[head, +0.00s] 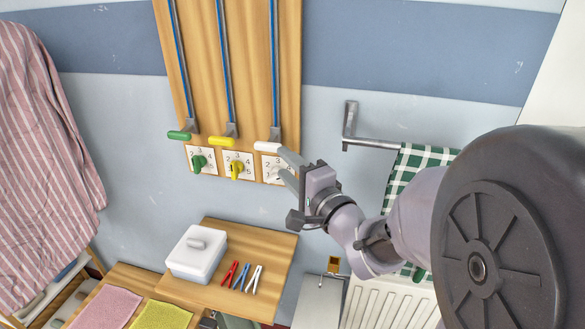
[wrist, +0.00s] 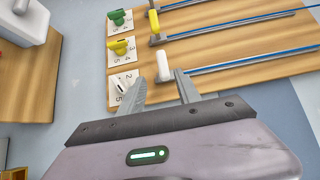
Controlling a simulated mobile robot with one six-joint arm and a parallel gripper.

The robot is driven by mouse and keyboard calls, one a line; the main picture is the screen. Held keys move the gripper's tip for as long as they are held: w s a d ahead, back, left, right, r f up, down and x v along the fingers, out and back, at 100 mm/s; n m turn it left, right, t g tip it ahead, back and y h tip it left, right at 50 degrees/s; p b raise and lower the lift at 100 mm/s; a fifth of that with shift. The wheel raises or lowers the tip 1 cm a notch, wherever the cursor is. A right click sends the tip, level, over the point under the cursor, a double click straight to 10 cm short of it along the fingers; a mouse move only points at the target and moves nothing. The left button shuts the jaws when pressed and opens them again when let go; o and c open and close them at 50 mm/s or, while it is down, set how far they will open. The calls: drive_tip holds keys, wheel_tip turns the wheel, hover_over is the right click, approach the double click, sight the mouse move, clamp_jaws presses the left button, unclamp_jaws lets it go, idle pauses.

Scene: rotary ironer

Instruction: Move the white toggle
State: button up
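A white handle (head: 268,146) sits at the low end of the right-hand slider rail on the wooden wall panel. It also shows in the wrist view (wrist: 163,66). Below it is a numbered dial plate with a white knob (wrist: 119,84), partly hidden by my gripper in the head view. I cannot tell which of these two white parts is the toggle. My gripper (head: 281,163) is open and empty at the panel. In the wrist view the white handle stands just beyond the gap between the fingertips (wrist: 160,85), and the white knob is left of the left finger.
Green (head: 180,135) and yellow (head: 221,141) handles with matching dials are left of the white ones. A white lidded box (head: 197,252) and several coloured pegs (head: 240,277) lie on a wooden shelf below. A green checked towel (head: 405,180) hangs at right.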

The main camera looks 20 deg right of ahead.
drive_tip(key=s+b, duration=0.4)
drive_tip(key=s+d+b, duration=0.1)
drive_tip(key=s+b, duration=0.1)
drive_tip(key=shift+w, duration=0.1)
drive_tip(key=s+d+f+n+g+h, duration=0.2)
drive_tip(key=s+f+n+g+h, duration=0.2)
drive_tip(key=s+f+g+h, duration=0.2)
drive_tip(key=s+a+f+n+g+y, duration=0.2)
drive_tip(key=s+a+f+n+g, duration=0.1)
drive_tip(key=s+a, duration=0.3)
drive_tip(key=s+a+f+n+g+y, duration=0.3)
drive_tip(key=s+a+f+n, duration=0.1)
drive_tip(key=s+a, duration=0.2)
drive_tip(key=shift+s+a+n, duration=0.4)
drive_tip(key=shift+a, duration=0.15)
idle(0.4)
